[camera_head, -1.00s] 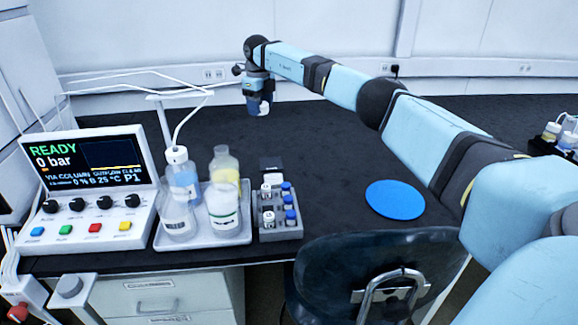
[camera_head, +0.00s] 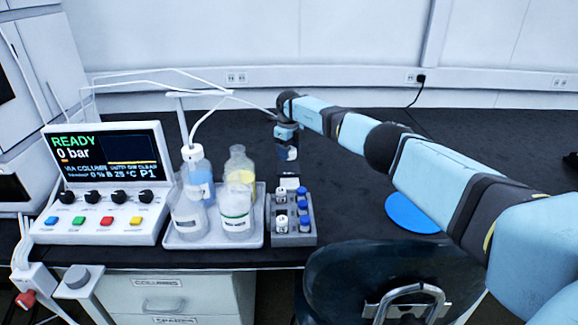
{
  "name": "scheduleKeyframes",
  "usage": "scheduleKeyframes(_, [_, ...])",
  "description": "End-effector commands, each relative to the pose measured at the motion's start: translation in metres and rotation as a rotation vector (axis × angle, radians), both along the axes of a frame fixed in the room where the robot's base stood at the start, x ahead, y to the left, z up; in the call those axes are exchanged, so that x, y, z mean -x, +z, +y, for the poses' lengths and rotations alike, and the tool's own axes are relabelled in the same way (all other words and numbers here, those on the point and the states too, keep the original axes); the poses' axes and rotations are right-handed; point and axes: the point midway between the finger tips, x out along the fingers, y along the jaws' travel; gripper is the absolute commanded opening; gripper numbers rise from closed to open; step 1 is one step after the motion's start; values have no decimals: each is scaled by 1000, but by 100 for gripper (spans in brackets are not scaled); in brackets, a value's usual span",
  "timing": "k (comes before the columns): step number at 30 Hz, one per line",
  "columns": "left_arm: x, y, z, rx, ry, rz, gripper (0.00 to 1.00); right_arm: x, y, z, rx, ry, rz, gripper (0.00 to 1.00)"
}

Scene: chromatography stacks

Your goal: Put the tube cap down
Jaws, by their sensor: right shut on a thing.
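My right gripper (camera_head: 288,165) is behind the small grey rack, low over the dark bench and pointing down. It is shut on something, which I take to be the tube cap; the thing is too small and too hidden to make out. The grey rack (camera_head: 304,238) holds several small vials with blue and white caps. I cannot tell whether the gripper touches the bench. My left gripper is not in view.
A white tray (camera_head: 216,243) with several bottles stands left of the rack. An instrument (camera_head: 107,225) reading READY, 0 bar is at the far left. A blue disc (camera_head: 410,214) lies on the bench (camera_head: 215,128), partly behind my right arm. A dark chair (camera_head: 340,270) stands in front.

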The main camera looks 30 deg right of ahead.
Motion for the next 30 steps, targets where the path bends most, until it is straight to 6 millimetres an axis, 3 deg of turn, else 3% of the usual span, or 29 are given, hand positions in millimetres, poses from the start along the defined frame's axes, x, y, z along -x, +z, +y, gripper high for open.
scheduleKeyframes(5, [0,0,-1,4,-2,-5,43,0,-12,1,0,1,0,33])
scheduleKeyframes(12, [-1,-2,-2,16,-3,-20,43,0,-47,1,0,0,1,33])
scheduleKeyframes(26, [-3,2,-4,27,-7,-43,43,0,-52,0,1,0,0,33])
scheduleKeyframes(27, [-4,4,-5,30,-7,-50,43,0,-52,0,1,0,0,60])
scheduleKeyframes(30, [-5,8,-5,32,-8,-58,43,0,-51,0,0,0,0,83])
